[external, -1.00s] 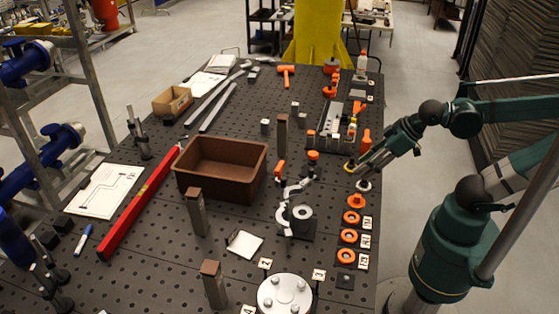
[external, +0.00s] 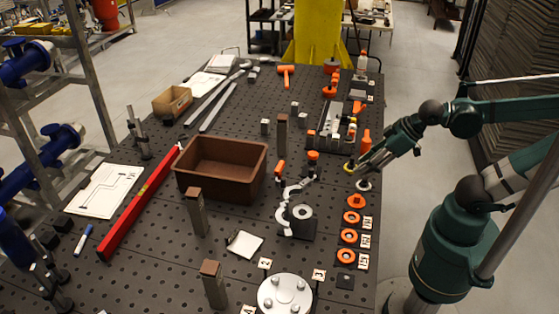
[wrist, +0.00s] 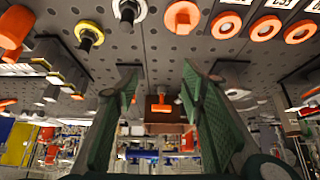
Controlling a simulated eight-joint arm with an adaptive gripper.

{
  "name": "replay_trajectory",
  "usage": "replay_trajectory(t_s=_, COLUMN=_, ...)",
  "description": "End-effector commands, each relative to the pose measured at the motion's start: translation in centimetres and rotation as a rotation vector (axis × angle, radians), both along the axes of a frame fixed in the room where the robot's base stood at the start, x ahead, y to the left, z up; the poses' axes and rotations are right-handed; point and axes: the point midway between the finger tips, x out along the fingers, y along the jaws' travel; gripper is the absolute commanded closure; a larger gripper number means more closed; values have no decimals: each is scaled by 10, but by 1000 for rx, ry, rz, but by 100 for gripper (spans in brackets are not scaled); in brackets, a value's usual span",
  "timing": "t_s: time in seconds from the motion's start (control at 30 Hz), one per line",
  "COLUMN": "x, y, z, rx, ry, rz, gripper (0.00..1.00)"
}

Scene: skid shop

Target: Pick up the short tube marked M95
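No marking M95 is legible in any view, so I cannot tell which piece is the short tube. Upright grey-brown posts stand on the dark table, one near the middle (external: 196,212), one at the front (external: 214,285) and one farther back (external: 282,135). My gripper (external: 358,173) is at the table's right side, beside a fitting with a yellow ring (external: 349,166) and near a pale ring (external: 363,185). In the wrist view my gripper (wrist: 158,82) has its two green fingers spread apart with nothing held between them. The fitting (wrist: 89,36) and pale ring (wrist: 128,10) also show there.
Orange rings (external: 348,236) and label cards line the right edge. A grey clamp-like fixture (external: 299,212) stands left of them. A brown bin (external: 220,170), red level (external: 140,205) and round flange (external: 285,294) occupy the table.

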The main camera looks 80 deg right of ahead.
Motion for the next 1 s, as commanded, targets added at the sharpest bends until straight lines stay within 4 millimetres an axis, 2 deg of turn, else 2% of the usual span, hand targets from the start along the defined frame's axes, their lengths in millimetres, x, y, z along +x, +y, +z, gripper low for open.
replay_trajectory(t_s=0.67, x=0, y=0, z=4, rx=0, ry=0, rz=0, gripper=59)
replay_trajectory(t_s=1.0, x=0, y=0, z=41, rx=0, ry=0, rz=0, gripper=59)
